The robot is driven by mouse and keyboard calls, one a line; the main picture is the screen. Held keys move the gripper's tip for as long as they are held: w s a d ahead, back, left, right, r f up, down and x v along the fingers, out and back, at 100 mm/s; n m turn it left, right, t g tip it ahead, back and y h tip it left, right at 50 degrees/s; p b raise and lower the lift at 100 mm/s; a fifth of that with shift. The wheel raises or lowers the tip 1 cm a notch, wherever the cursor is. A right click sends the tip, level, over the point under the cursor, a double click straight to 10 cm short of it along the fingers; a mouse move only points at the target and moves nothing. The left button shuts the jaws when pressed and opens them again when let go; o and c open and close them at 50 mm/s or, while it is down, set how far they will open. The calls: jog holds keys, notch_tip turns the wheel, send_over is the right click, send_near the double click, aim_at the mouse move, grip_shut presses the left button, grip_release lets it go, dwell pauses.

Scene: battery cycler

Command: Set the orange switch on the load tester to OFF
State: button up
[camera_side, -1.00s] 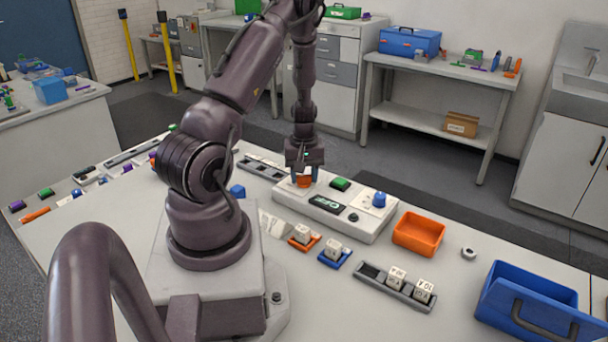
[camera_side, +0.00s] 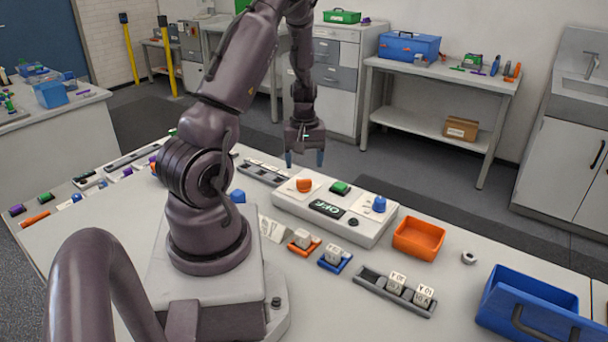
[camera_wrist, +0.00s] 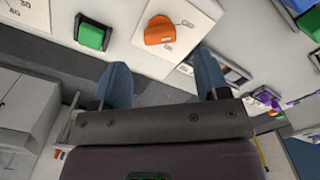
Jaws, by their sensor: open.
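The load tester (camera_side: 345,226) is a long white box on the bench, with the orange switch (camera_side: 304,185) at its left end. The orange switch also shows in the wrist view (camera_wrist: 159,31), with small labels beside it that I cannot read. A dark display (camera_side: 326,208) on the tester shows green characters that look like OFF. My gripper (camera_side: 304,158) hangs above and behind the tester, pointing down. Its blue fingers are apart and empty, clear of the switch. The fingers also show in the wrist view (camera_wrist: 160,80), with the switch beyond their tips.
The tester also carries a green button (camera_side: 340,188) and a blue knob (camera_side: 379,203). An orange tray (camera_side: 418,237) and a blue bin (camera_side: 530,299) stand to the right. Holders with white blocks sit in front. The air around my gripper is free.

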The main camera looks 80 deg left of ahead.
aim_at(304, 180)
notch_tip(304, 180, up, 7)
dwell(0.3)
dwell(0.4)
jog(key=d+r+m+t, duration=0.2)
jog(key=d+r+m, duration=0.3)
jog(key=d, duration=0.5)
jog(key=d+r+m+t, duration=0.1)
jog(key=d+r+m, duration=0.5)
jog(key=d, duration=0.5)
jog(key=d+r+m+t, duration=0.2)
jog(key=d+r+m, duration=0.4)
jog(key=d, duration=0.4)
jog(key=shift+d+r+t, duration=0.15)
jog(key=shift+d+t, duration=0.05)
jog(key=shift+t, duration=0.1)
